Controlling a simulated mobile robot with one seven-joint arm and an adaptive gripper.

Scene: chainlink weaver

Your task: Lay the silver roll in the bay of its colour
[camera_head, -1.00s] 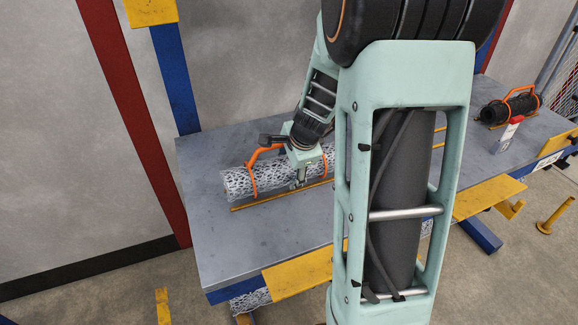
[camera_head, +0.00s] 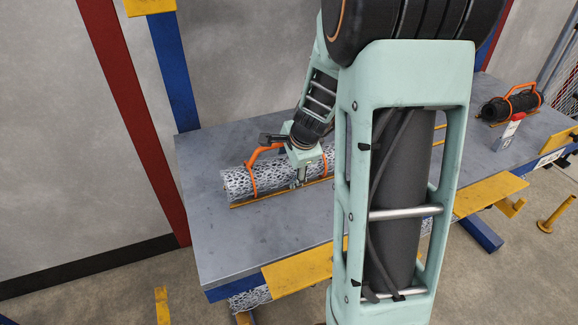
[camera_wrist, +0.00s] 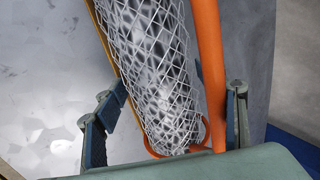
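The silver mesh roll (camera_head: 270,178) lies on the grey tabletop, its near lower edge along a thin yellow strip (camera_head: 262,199). An orange handle (camera_head: 263,153) with bands round the roll arches over it. My gripper (camera_head: 301,180) is low over the roll's right part, which my arm partly hides. In the wrist view the silver roll (camera_wrist: 160,75) and the orange handle (camera_wrist: 210,65) run between the fingers of my gripper (camera_wrist: 172,100). The fingers stand wide apart, with a gap beside the handle. I cannot make out any label or colour mark on the bay.
A black roll (camera_head: 510,107) with an orange handle lies at the table's far right, near a small red-and-white object (camera_head: 509,132). Another mesh roll (camera_head: 249,299) shows below the table edge. The tabletop (camera_head: 260,240) in front of the silver roll is clear. A wall stands behind.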

